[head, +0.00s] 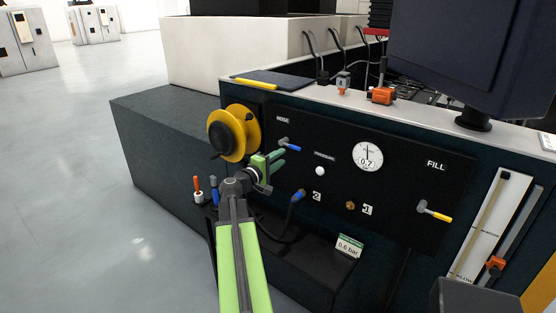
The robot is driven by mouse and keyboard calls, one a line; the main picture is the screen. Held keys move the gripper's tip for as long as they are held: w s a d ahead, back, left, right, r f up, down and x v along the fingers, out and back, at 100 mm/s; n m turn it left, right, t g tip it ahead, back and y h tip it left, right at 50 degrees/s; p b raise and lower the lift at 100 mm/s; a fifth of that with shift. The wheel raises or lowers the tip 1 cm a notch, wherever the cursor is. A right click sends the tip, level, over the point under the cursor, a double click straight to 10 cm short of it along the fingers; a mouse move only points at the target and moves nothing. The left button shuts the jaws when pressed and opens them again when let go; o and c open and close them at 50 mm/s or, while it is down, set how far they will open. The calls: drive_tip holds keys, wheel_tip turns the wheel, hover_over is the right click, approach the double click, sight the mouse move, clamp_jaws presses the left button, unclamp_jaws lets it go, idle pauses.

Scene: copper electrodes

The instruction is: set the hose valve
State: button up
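The hose valve (290,146) has a blue lever that points to the right and slightly down, under the label HOSE on the black panel. My gripper (281,157), with green fingers, is just below and left of the lever. Its two fingers show a gap between them, with nothing visible in it. I cannot tell whether a fingertip touches the lever. A round white gauge (367,157) to the right displays 0.7. A small card (349,246) below the panel reads 0.6 bar.
A yellow reel (234,134) sits left of the panel. A fill valve (434,213) with a yellow lever is at the right. A blue hose connector (297,196) plugs in below. A dark monitor (470,50) overhangs the bench. The floor at left is clear.

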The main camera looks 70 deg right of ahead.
sight(294, 148)
drive_tip(key=shift+x, duration=4.2)
drive_tip(key=shift+d, duration=0.1)
drive_tip(key=shift+s+d, duration=0.1)
drive_tip(key=shift+d, duration=0.05)
clamp_jaws()
